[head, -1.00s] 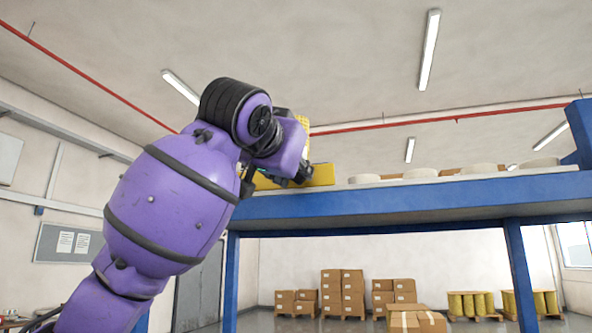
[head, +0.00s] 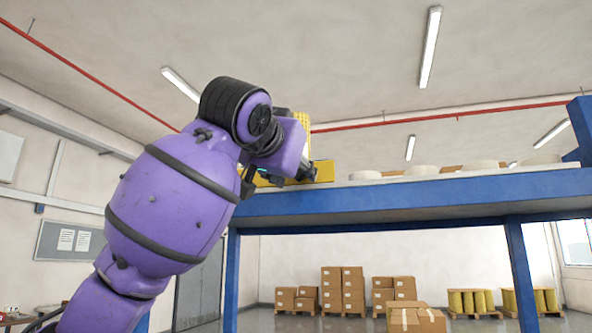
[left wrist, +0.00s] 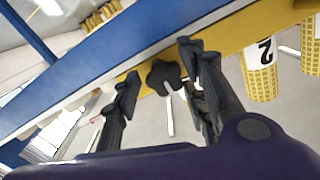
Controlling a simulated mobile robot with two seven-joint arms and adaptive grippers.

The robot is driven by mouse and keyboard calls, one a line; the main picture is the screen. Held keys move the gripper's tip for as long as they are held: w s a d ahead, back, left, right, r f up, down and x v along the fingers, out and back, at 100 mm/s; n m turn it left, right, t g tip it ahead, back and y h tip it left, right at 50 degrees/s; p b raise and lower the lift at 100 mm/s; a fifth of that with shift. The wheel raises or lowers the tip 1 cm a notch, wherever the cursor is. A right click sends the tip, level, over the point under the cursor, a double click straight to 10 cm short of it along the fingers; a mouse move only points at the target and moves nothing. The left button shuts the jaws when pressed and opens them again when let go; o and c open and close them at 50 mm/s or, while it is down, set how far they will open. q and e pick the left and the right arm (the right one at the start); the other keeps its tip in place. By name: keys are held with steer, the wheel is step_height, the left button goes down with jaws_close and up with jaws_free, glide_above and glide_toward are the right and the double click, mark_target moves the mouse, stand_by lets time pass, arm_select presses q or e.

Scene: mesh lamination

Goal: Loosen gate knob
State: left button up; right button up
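The gate knob (left wrist: 163,77) is a black, lobed hand knob on a yellow bar (left wrist: 232,40) along the blue table edge in the left wrist view. My left gripper (left wrist: 160,85) is open, with one dark finger on each side of the knob. I see gaps between the fingers and the knob; whether either touches it is unclear. In the head view my left gripper (head: 285,178) is mostly hidden behind my purple wrist, at the yellow part (head: 323,171) on the table's left end. The knob cannot be made out there. My right gripper is in neither view.
A yellow mesh roll (left wrist: 262,86) with a "2" label hangs close right of the gripper. The raised blue table (head: 400,203) carries several pale discs (head: 421,170). Cardboard boxes (head: 342,287) and yellow spools (head: 470,300) stand far behind, below the table.

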arm_select(q)
steer(key=v, duration=1.2)
steer(key=shift+d+f, duration=0.1)
